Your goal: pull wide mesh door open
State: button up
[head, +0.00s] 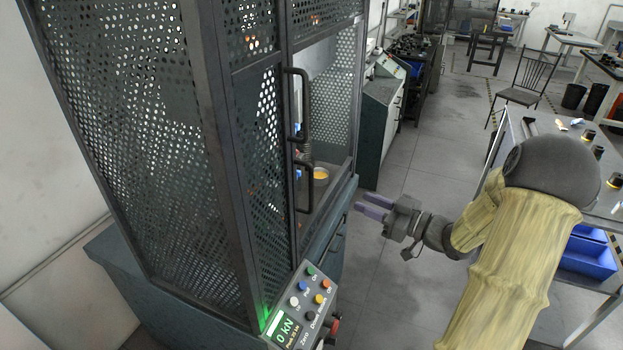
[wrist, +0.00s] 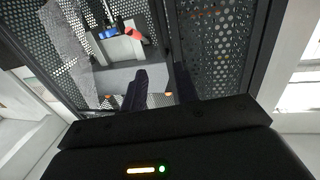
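The machine's dark cage has perforated mesh panels; a mesh panel (head: 248,150) faces me beside the corner post in the head view. Two black bar handles, an upper one (head: 305,105) and a lower one (head: 309,188), stand upright near its right edge. I cannot tell which leaf each handle belongs to. My gripper (head: 367,206) is to the right of the handles, apart from them, its fingers pointing left toward the cage. Its two fingers are spread with nothing between them. In the wrist view the fingers (wrist: 160,85) point at the cage, and a mesh panel (wrist: 218,45) fills the right side.
A control panel (head: 299,308) with a lit display and coloured buttons stands at the cage's near corner. A cup with yellow contents (head: 320,174) is inside the cage. A table with blue bins (head: 588,255) stands at the right. The grey floor between is clear.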

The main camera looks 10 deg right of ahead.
jog(key=p+x, duration=0.5)
jog(key=x, duration=1.1)
jog(key=shift+w+a, duration=0.3)
grip_shut()
